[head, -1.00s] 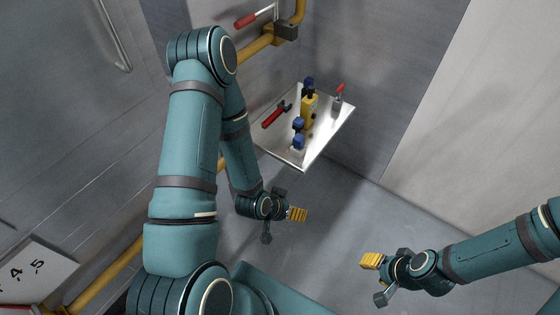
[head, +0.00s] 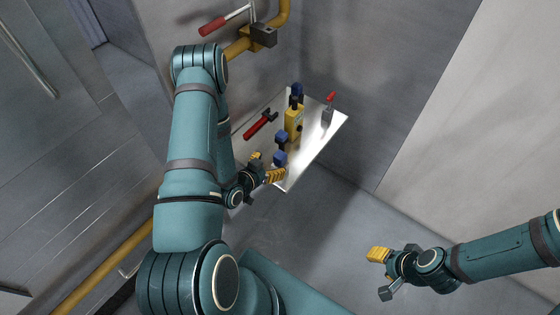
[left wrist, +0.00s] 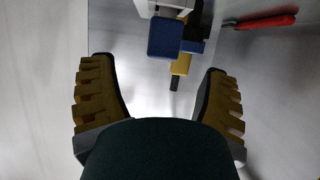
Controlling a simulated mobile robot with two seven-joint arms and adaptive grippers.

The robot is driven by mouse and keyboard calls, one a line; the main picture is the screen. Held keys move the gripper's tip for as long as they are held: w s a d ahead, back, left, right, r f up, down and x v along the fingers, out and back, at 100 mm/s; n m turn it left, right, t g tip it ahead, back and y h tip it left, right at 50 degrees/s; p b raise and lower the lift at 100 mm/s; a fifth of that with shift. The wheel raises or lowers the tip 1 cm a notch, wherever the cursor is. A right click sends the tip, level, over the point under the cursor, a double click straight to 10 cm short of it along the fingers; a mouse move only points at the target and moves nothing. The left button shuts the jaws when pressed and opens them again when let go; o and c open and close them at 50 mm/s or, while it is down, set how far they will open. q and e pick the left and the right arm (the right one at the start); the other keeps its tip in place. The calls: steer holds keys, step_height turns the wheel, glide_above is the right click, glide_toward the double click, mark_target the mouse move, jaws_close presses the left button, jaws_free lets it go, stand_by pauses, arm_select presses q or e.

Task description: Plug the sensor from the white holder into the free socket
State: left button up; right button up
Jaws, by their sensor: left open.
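The blue-headed sensor (head: 280,158) stands near the front edge of the metal tray. In the left wrist view its blue head (left wrist: 165,38) is at top centre, by the white holder (left wrist: 165,8). A yellow block (head: 293,122) stands behind it with blue-headed parts (head: 282,137) (head: 298,90). Which socket is free cannot be seen. My left gripper (head: 266,166) is open and empty, close to the sensor; its fingers also show spread in the left wrist view (left wrist: 160,98). My right gripper (head: 376,255) is far from the tray, its pads together and empty.
A yellow pipe with a red-handled valve (head: 225,20) runs along the wall. The floor in front of the tray is clear.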

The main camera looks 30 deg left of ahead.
mark_target(277, 159)
arm_select(q)
steer(key=shift+b+x, duration=0.6)
steer(key=shift+x, duration=2.75)
steer(key=shift+a, duration=0.2)
steer(key=c, duration=1.3)
